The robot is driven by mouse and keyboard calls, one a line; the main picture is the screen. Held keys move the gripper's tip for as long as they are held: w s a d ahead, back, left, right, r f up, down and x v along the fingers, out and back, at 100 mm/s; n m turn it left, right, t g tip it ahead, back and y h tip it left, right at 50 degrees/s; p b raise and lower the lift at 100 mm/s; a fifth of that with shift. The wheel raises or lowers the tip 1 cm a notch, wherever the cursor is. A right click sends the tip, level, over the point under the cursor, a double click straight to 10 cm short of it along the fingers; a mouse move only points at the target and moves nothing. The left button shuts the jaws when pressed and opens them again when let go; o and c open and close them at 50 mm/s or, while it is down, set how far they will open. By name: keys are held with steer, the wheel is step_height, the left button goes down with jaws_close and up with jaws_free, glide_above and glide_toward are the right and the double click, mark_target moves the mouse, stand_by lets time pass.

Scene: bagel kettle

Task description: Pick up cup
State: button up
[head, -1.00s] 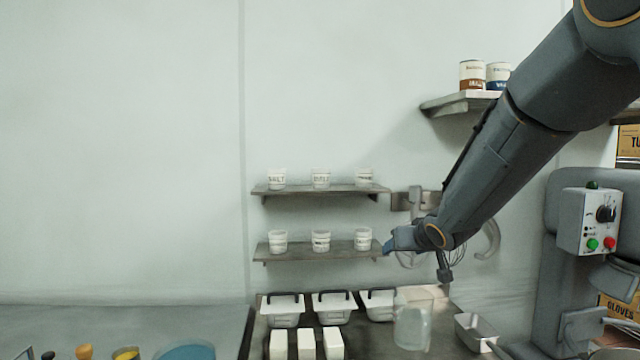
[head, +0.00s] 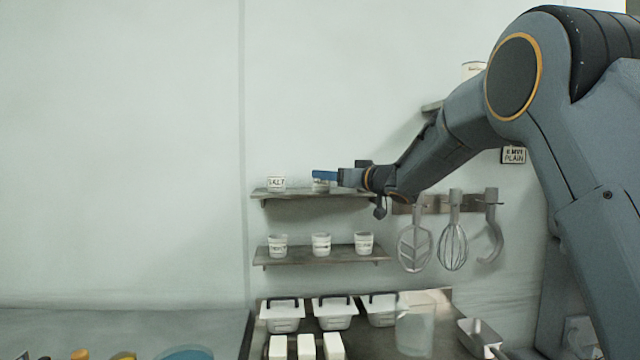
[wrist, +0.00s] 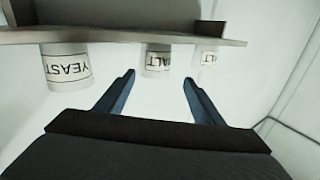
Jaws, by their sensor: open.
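White labelled cups stand in a row on the upper shelf. In the head view a cup marked SALT (head: 276,184) is at the left, and the middle cup (head: 320,187) is partly covered by my gripper (head: 325,175). The right cup is hidden behind my gripper and wrist. The wrist view is upside down: the YEAST cup (wrist: 66,66) is at the left, the middle cup (wrist: 157,60), its label ending in ALT, is ahead between the fingers, and a farther cup (wrist: 207,56) is at the right. My gripper (wrist: 158,76) is open and empty, apart from the middle cup.
The upper shelf (head: 300,196) and lower shelf (head: 300,256) are on the wall; the lower one holds more cups (head: 321,244). Hanging whisk tools (head: 453,235) are right of them. Lidded tubs (head: 335,312) and a clear jug (head: 415,325) stand below.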

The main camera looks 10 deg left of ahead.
mark_target(322, 181)
steer(key=shift+w+a+p, duration=0.2)
steer(key=shift+w+p, duration=0.05)
steer(key=shift+w, duration=0.25)
steer(key=shift+w+a+p, duration=0.2)
steer(key=shift+w+p, duration=0.05)
steer(key=shift+w, duration=0.25)
steer(key=shift+p+x, duration=0.85)
steer(key=shift+x, duration=1.15)
steer(key=shift+d+f, duration=0.1)
steer(key=shift+f, duration=0.05)
steer(key=shift+c, duration=0.3)
steer(key=c, duration=1.1)
